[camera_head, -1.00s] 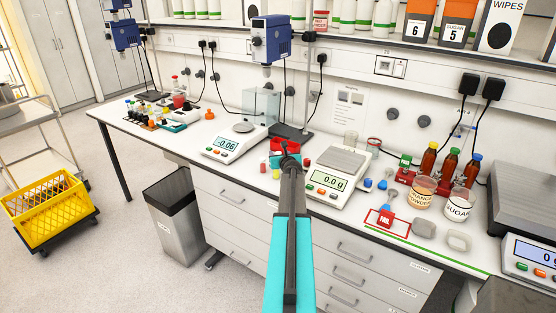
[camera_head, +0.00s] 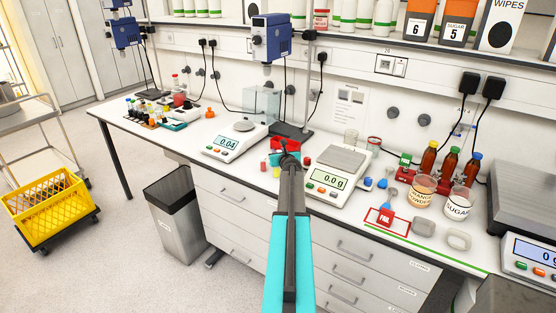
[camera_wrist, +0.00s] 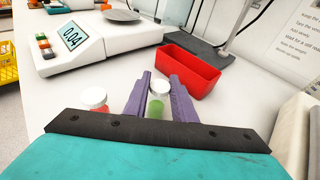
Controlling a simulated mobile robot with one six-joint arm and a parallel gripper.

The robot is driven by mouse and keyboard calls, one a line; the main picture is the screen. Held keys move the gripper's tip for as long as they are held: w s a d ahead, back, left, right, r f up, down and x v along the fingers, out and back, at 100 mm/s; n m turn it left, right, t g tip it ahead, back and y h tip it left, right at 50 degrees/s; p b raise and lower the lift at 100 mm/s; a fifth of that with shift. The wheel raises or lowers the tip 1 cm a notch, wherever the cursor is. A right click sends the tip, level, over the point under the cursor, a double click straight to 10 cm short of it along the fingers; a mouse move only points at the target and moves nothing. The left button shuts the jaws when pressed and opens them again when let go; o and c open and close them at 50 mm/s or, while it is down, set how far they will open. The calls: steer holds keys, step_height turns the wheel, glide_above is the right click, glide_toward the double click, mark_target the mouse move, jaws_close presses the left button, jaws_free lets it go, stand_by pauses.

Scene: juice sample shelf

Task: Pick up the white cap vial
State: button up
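In the wrist view, a vial with a white cap (camera_wrist: 160,88) and green on its body stands between the two purple fingers of my gripper (camera_wrist: 160,80). The fingers are apart on either side of it, with what looks like a narrow gap. A second white-capped vial (camera_wrist: 95,98), pinkish below, stands just left of the left finger. The dark gripper body hides the lower parts of both vials. In the head view my gripper (camera_head: 286,152) is over the bench by the red bin, and the arm hides much of what lies beneath.
The open red bin (camera_wrist: 190,72) stands just beyond the right finger. A balance (camera_wrist: 95,42) reading 0.04 is to the left, and another balance (camera_head: 336,172) stands right of the arm.

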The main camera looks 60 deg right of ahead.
mark_target(279, 151)
jaws_close()
steer(key=shift+r, duration=5)
